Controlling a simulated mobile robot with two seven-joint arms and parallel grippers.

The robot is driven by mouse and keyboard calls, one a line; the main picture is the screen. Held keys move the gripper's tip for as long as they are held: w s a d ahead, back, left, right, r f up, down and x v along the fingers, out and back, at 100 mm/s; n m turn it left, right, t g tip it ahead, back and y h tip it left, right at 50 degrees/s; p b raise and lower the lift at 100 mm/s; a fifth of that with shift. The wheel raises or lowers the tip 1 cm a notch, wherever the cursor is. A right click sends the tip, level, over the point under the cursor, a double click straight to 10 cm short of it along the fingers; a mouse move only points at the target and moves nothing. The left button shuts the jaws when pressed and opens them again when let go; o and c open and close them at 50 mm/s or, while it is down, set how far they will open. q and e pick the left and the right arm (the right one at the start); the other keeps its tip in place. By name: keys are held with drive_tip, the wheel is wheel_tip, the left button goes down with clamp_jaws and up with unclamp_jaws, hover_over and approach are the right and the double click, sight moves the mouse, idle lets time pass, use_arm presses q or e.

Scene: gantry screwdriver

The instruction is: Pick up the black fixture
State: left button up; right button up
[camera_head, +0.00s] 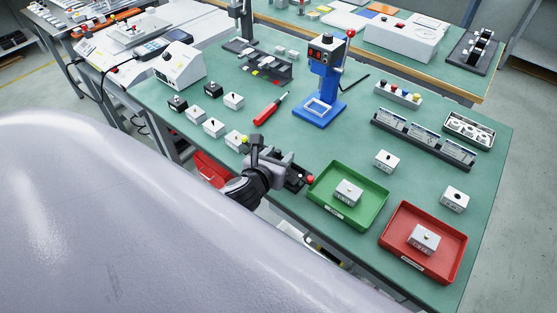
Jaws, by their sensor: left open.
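My left gripper (290,168) is over the front edge of the green table, left of the green tray. It is open. A small black piece with a red ball knob (310,180) shows right beside its fingers; it may be the black fixture, but the gripper covers part of it. I cannot tell whether they touch. Another dark fixture (264,66), with small coloured parts by it, stands farther back below a black post. My right gripper is out of view.
The green tray (372,219) and red tray (460,272) each hold a grey box. A blue press (324,85) with a red-tipped lever and a red screwdriver (266,110) are behind the gripper. Small switch boxes (213,127) stand to its left.

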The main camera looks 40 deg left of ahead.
use_arm(q)
drive_tip(key=shift+w, duration=0.1)
clamp_jaws()
drive_tip(key=shift+w+r, duration=0.1)
drive_tip(key=shift+r, duration=0.15)
